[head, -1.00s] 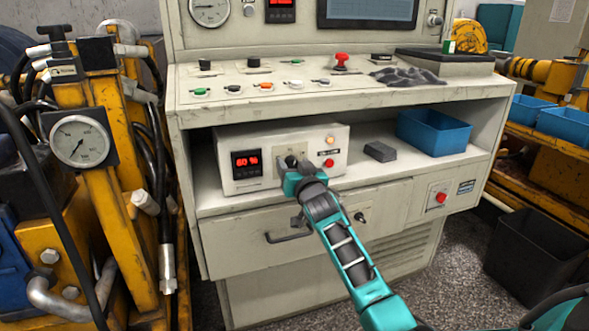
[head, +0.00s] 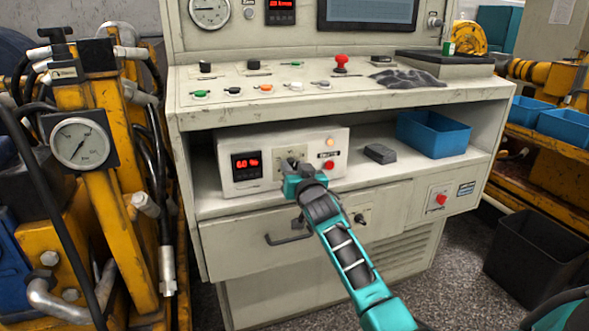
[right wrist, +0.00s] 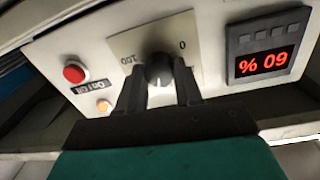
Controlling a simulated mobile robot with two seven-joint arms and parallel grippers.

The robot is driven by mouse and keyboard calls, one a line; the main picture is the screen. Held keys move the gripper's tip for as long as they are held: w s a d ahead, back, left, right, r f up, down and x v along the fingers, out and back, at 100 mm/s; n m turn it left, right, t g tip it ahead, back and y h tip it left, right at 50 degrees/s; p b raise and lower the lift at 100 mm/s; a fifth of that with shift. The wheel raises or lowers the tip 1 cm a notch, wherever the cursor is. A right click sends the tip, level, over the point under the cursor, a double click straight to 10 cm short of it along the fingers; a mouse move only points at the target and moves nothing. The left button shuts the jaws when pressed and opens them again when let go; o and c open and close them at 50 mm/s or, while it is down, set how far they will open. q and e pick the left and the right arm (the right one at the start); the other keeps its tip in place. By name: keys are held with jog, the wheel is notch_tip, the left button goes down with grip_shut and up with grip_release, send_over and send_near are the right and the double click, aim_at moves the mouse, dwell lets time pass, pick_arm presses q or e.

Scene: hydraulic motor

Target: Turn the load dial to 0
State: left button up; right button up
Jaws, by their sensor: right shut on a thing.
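The load dial is a dark round knob (right wrist: 159,70) on a pale plate of the control box (right wrist: 215,50). In the right wrist view the plate appears upside down, with marks 0 and 100. My right gripper (right wrist: 160,92) has one finger on each side of the knob and is shut on it. In the head view the gripper (head: 294,164) is at the box front and hides most of the dial. The red display (right wrist: 264,62) reads 60 %, upside down in the wrist view. It also shows in the head view (head: 247,164). My left gripper is not in view.
A red button (right wrist: 74,73) and an orange lamp (right wrist: 104,106) sit beside the dial plate. A grey block (head: 380,153) and a blue bin (head: 434,133) stand right of the box on the shelf. A drawer with a handle (head: 287,238) is below; the console top overhangs the shelf.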

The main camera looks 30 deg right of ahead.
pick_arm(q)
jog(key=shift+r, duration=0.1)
pick_arm(e)
jog(key=n+p, duration=0.1)
jog(key=n, duration=0.3)
jog(key=shift+p, duration=0.4)
jog(key=shift+n, duration=0.9)
jog(key=n, duration=0.3)
jog(key=shift+f+n+p, duration=0.1)
jog(key=shift+n+p, duration=0.25)
jog(key=shift+n, duration=0.05)
jog(key=n, duration=0.6)
jog(key=shift+n+t+y, duration=0.3)
jog(key=n, duration=0.3)
jog(key=shift+n, duration=0.4)
jog(key=n, duration=0.3)
jog(key=shift+n+y, duration=0.3)
jog(key=shift+n, duration=0.1)
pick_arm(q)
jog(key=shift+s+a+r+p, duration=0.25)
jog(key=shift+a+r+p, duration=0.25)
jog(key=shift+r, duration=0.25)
pick_arm(e)
jog(key=shift+d+n, duration=0.1)
jog(key=shift+n, duration=2.2)
